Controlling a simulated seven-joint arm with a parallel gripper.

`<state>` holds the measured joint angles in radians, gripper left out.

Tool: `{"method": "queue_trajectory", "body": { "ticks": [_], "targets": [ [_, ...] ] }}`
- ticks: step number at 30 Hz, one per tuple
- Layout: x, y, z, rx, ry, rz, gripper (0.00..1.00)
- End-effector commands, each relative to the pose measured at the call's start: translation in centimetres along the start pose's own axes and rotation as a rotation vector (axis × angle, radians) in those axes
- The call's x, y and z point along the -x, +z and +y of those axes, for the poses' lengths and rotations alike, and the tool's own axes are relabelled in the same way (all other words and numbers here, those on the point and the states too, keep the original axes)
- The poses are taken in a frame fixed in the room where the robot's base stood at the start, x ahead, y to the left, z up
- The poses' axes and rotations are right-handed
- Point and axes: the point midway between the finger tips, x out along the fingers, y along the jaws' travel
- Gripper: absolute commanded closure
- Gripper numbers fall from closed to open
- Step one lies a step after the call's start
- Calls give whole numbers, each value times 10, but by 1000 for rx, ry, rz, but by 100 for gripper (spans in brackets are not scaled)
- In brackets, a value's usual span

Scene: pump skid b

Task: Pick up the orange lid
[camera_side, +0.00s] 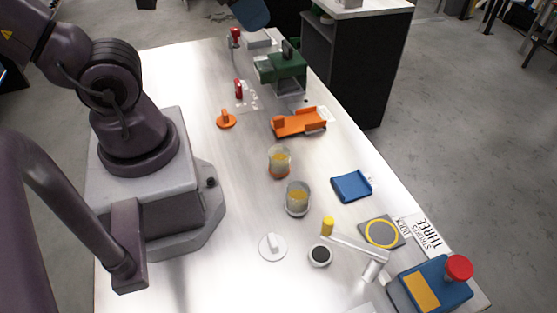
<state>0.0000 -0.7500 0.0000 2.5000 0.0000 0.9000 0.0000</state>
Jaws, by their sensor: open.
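The orange lid (226,120) is a small flat disc with an upright knob. It lies on the white table (180,75), to the right of my arm's base and left of the orange bracket-like part (298,122). Nothing touches it and its knob side is up. My gripper is not in this view; only my base and some arm links show at the left.
A clear jar with an orange base (280,162) and one with a pale base (297,199) stand mid-table. A white lid (271,247) lies nearer. A green device (281,67) and a red-handled part (239,90) stand behind the orange lid. A blue tray (351,186) lies right.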

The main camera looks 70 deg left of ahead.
Motion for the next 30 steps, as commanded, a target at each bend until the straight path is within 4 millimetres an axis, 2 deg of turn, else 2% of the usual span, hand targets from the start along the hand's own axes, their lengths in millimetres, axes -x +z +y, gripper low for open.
{"method": "queue_trajectory", "body": {
  "ticks": [14,17,23,26,30],
  "targets": [
    [0,0,-1,4,-2,0,55],
    [-8,2,-9,40,-18,-41,55],
    [-51,11,-53,281,-40,-251,55],
    [-76,19,-82,477,-43,-349,55],
    [-111,41,-127,776,-67,-459,55]
  ]
}}
